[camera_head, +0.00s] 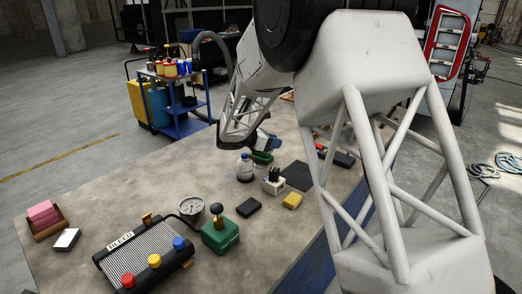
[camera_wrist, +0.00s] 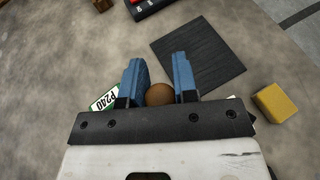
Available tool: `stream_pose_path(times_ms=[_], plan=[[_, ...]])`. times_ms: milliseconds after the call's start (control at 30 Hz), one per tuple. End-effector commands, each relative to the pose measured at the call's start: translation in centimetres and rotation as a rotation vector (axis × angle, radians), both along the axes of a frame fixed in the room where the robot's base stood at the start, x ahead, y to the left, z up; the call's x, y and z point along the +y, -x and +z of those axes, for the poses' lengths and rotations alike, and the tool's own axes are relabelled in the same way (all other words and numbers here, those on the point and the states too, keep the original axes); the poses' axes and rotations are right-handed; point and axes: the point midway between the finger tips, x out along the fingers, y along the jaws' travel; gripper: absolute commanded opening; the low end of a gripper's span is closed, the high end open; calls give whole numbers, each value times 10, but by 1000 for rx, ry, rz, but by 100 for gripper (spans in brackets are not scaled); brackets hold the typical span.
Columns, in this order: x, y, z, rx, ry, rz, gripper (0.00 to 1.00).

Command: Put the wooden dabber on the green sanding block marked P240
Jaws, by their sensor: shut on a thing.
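My gripper (camera_wrist: 159,75) has its two blue fingers on either side of a brown, round-topped thing, the wooden dabber (camera_wrist: 159,95), and is shut on it. In the head view my gripper (camera_head: 268,143) is over the far part of the workbench, and the dabber cannot be made out there. The green sanding block (camera_wrist: 104,99) shows a white label reading P240, just left of the left finger in the wrist view. The finger and palm hide part of it. In the head view a green block (camera_head: 262,157) lies just below my gripper; its marking is unreadable.
A dark mat (camera_wrist: 205,68) and a yellow block (camera_wrist: 273,103) lie to the right. In the head view a clear bottle (camera_head: 245,169) and a white block with a dark top (camera_head: 273,181) stand close by. A green box with a black knob (camera_head: 220,236) stands nearer.

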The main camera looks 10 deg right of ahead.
Motion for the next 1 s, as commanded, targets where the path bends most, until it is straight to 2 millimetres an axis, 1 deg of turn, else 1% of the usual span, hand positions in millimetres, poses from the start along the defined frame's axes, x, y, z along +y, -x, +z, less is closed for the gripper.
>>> stream_pose_path(times_ms=[33,200,400,800,1000], plan=[[2,10,-1,1,0,6,4],[6,33,-2,2,0,20,4],[8,46,-4,2,-2,26,4],[8,47,-4,2,-1,28,4],[9,39,-4,2,-2,26,4]])
